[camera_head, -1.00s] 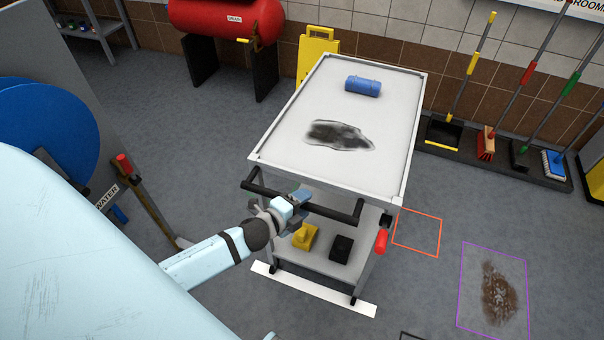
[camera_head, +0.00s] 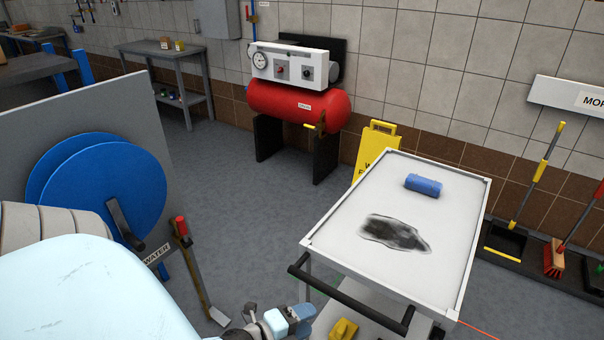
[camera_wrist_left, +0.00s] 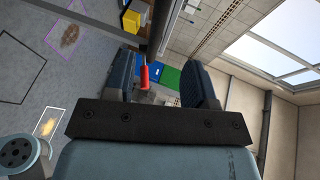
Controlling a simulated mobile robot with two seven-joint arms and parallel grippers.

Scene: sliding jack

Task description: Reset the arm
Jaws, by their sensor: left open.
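My left gripper (camera_head: 298,318) shows at the bottom of the head view, in front of the cart's black push handle and just left of its middle. It is open, and no object is seen between its fingers. In the left wrist view its two dark fingers (camera_wrist_left: 165,82) stand apart, with a red grip (camera_wrist_left: 145,78) showing between them in the background. The white-topped cart (camera_head: 345,195) has a black handle (camera_head: 345,297) at its near side. My right gripper is not in view.
On the cart top lie a blue roll (camera_head: 422,185) and a dark smear (camera_head: 395,233). A yellow object (camera_head: 343,330) is on its lower shelf. A blue hose reel (camera_head: 130,185) stands left, a red tank (camera_head: 300,105) and yellow sign (camera_head: 374,146) behind.

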